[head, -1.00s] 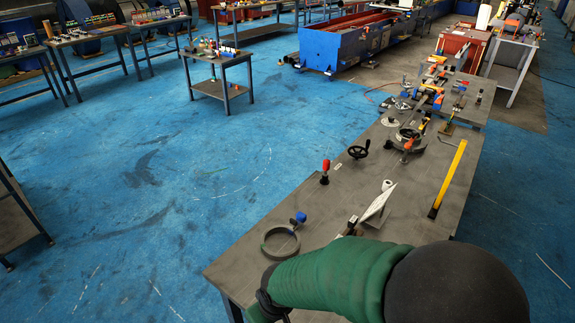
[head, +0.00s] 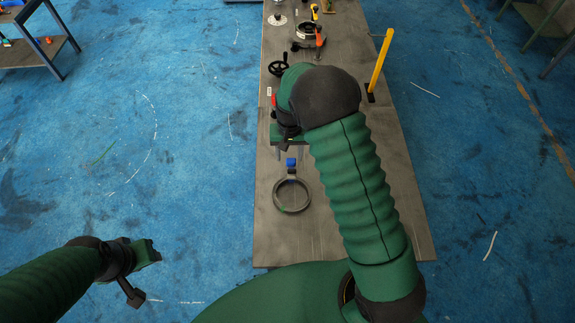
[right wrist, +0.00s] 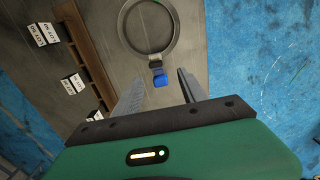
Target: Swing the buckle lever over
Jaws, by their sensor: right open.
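A dark clamp ring (head: 292,195) lies on the grey bench, with a blue-tipped buckle lever (head: 291,163) on its far side. In the right wrist view the ring (right wrist: 150,27) is ahead of my gripper, and the blue lever tip (right wrist: 160,81) shows in the gap between the fingers. My right gripper (right wrist: 160,92) is open and touches nothing that I can see. In the head view it (head: 290,143) is just beyond the lever, partly hidden by my wrist. My left gripper (head: 152,252) is off the bench at lower left; its jaw opening is unclear.
The grey bench (head: 330,215) has bare room around the ring. A black handwheel (head: 278,66), a yellow bar (head: 380,60) and an orange-handled fixture (head: 318,38) stand farther back. White-labelled boxes (right wrist: 76,84) stand in a brown rack at left in the right wrist view.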

